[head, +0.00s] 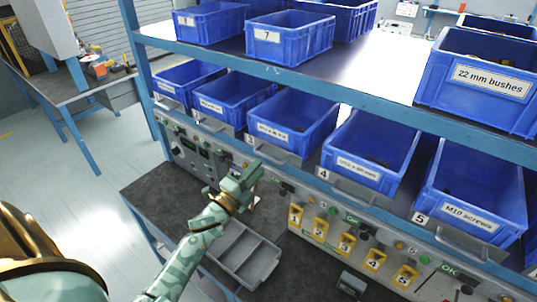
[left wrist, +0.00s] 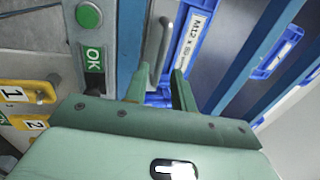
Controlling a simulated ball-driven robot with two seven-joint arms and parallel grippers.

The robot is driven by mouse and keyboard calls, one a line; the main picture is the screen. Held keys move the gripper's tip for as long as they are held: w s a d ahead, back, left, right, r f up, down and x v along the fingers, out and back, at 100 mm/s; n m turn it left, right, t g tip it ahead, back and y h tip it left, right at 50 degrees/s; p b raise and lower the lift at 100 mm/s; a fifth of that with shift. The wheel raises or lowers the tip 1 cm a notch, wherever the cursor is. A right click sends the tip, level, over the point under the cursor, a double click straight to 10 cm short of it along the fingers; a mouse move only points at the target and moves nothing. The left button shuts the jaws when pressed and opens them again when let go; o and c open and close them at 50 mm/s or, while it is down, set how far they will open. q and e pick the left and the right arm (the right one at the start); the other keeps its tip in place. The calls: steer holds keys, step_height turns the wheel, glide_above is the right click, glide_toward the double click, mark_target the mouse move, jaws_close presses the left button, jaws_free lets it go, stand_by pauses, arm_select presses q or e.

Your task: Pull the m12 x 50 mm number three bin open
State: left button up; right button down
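The number three bin (head: 292,122) is a blue bin on the lower shelf, its white label (left wrist: 191,38) reading M12 x 50 mm. It looks pushed in, level with its neighbours. A grey bar handle (left wrist: 153,42) runs along the front below it; it also shows in the head view (head: 268,150). My left gripper (left wrist: 161,78) is open, its two fingers pointing at the handle, with the near end of the bar between or just beyond the tips. I see no contact. In the head view the left gripper (head: 250,175) is just below and in front of this bin. My right gripper is out of view.
Bin four (head: 370,150) and the M10 screws bin (head: 472,190) stand to the right. A control panel with yellow numbered tags (head: 345,243) and a green OK button (left wrist: 90,15) lies below. A grey divided tray (head: 243,255) sits on the dark bench. A blue shelf beam runs above.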

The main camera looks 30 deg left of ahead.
mark_target(267, 156)
arm_select(q)
steer(key=x, duration=0.6)
steer(key=shift+s, duration=0.1)
jaws_close()
steer(key=shift+s+f, duration=0.1)
